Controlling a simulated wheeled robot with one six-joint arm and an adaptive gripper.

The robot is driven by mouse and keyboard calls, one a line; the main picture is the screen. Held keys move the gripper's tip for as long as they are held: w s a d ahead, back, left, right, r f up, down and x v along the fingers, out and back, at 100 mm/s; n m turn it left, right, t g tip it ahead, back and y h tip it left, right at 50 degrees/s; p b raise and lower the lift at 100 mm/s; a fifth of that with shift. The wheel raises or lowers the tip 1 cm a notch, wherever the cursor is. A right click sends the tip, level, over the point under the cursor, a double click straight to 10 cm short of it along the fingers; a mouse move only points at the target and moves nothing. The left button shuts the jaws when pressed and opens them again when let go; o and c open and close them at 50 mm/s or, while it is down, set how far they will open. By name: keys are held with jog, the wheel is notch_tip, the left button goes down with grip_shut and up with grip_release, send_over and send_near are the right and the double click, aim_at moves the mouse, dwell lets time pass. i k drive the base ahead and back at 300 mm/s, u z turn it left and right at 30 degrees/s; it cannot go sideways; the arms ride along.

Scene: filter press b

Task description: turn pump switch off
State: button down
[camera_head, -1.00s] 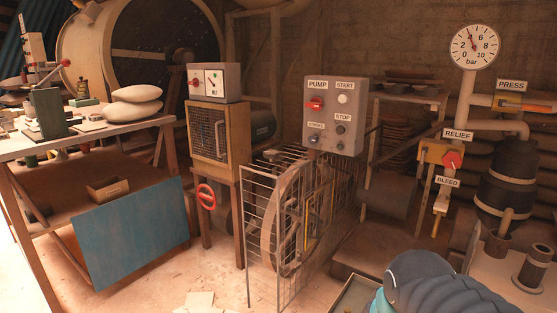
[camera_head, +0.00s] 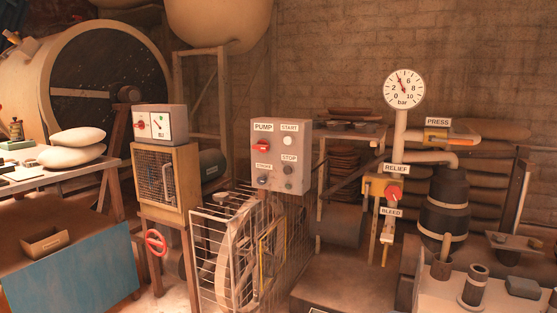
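The grey pump control box (camera_head: 281,156) stands upright near the middle of the head view, above a wire guard. Its red pump switch (camera_head: 260,148) sits under the PUMP label (camera_head: 263,127), with its handle lying roughly sideways. A white START button (camera_head: 288,141) is to its right. A dark STOP button (camera_head: 288,171) and another small knob (camera_head: 262,180) are lower on the box. My gripper is not in view, so its place relative to the switch cannot be seen.
A wire guard around a large wheel (camera_head: 228,260) stands below the box. A table with a blue panel (camera_head: 75,272) is at left. A pressure gauge (camera_head: 404,90) and red relief knob (camera_head: 393,193) are at right. A light bench (camera_head: 430,290) is at lower right.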

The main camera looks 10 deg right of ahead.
aim_at(262, 145)
jog(key=u, duration=0.85)
jog(key=i, duration=0.35)
jog(key=z, duration=0.35)
